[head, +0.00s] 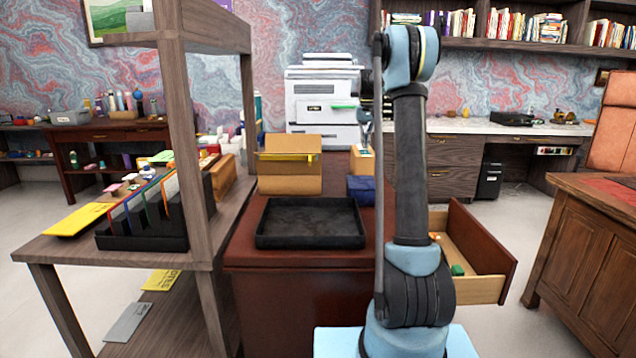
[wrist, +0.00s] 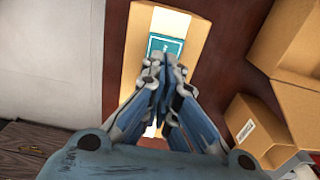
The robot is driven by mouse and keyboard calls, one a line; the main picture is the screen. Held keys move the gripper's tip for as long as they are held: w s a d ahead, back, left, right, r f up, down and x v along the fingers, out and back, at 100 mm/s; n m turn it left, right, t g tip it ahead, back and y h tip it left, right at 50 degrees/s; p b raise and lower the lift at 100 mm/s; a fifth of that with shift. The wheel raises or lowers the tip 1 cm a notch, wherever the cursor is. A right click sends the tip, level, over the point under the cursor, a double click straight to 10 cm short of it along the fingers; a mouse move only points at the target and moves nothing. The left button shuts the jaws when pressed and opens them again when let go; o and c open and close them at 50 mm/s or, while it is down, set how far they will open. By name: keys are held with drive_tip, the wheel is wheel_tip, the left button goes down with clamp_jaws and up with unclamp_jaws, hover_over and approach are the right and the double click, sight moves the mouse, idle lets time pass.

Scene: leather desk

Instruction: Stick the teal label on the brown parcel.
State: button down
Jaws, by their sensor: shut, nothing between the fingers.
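The brown parcel (wrist: 193,55) lies below my gripper in the wrist view, with a pale strip near its upper end. The teal label (wrist: 158,45) lies on the parcel's top face, by that strip. My gripper (wrist: 167,62) is shut and empty, its fingertips over the label's lower edge. I cannot tell if the tips touch it. My gripper and arm hide the parcel's lower part. In the head view, my gripper (head: 364,121) is partly behind the arm, above a small brown box (head: 362,162) that looks like the parcel.
A black tray (head: 310,222) sits on the desk, with an open carton (head: 289,181) behind it. A dark blue item (head: 360,190) lies right of the carton. A drawer (head: 490,245) stands open at the right. A wooden shelf (head: 185,130) rises at the left.

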sight(365, 151)
drive_tip(key=shift+f, duration=0.8)
idle(0.9)
drive_tip(key=shift+r, duration=3.55)
